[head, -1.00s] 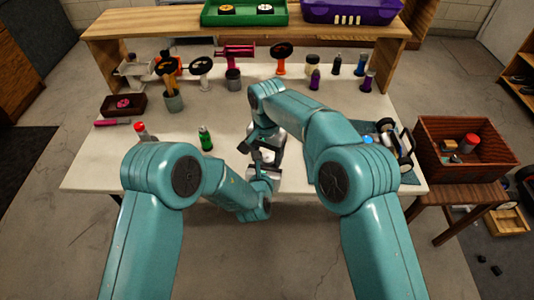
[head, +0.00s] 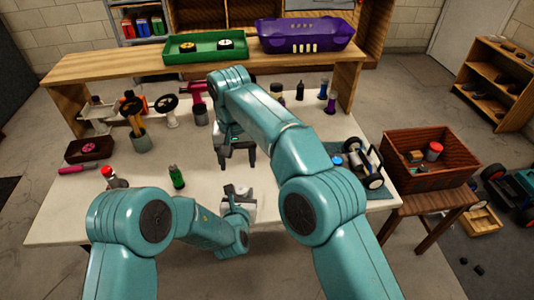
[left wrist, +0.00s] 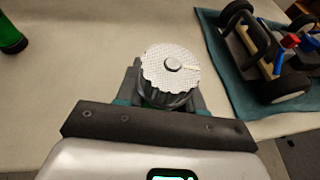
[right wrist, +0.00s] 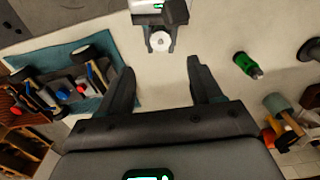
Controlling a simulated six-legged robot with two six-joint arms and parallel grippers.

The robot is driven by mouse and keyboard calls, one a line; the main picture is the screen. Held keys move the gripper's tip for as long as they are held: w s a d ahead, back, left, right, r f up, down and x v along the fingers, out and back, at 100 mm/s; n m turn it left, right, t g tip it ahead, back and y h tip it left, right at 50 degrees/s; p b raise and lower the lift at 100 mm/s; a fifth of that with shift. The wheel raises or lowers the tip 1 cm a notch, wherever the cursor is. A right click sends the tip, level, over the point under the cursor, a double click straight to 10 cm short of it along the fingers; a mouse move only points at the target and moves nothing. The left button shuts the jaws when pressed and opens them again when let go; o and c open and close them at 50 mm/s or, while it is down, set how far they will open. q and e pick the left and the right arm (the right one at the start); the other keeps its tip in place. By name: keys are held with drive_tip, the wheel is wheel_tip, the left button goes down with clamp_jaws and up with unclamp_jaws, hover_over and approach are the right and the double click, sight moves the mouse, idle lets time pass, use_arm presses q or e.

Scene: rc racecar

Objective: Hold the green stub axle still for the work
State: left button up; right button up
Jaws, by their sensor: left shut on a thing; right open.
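My left gripper (head: 238,196) is shut on a small round part above the table's front. In the left wrist view this part, which I take as the stub axle (left wrist: 171,66), has a pale, notched, textured disc on top with a small knob at its centre. Dark green shows only narrowly below the disc, and its lower body is hidden between the fingers. It also shows as a white disc in the right wrist view (right wrist: 158,42). My right gripper (head: 237,157) is open and empty, fingers pointing down, apart from the left gripper on its far side.
A green bottle (head: 176,177) stands on the white table left of the grippers. A partly built car (head: 374,168) sits on a teal mat at the right. The table's middle is mostly clear.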

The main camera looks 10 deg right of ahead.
drive_tip(key=w+d+m+y, duration=0.1)
drive_tip(key=d+m, duration=0.4)
drive_tip(key=d, duration=0.3)
drive_tip(key=n+h, duration=0.1)
drive_tip(key=n, duration=0.3)
approach(241, 188)
drive_tip(key=shift+m, duration=0.4)
wheel_tip(241, 188, down, 9)
drive_tip(key=shift+s+r, duration=0.15)
drive_tip(key=shift+r, duration=0.05)
drive_tip(key=m, duration=0.4)
drive_tip(key=n, duration=0.3)
drive_tip(key=shift+n, duration=0.3)
drive_tip(key=shift+r+n, duration=0.3)
drive_tip(key=shift+n, duration=0.2)
wheel_tip(241, 188, up, 12)
drive_tip(key=d+f+m+g+y, duration=0.1)
drive_tip(key=d+f+m, duration=0.1)
drive_tip(key=d+m, duration=0.2)
drive_tip(key=shift+w+d, duration=0.45)
drive_tip(key=shift+d, duration=1.3)
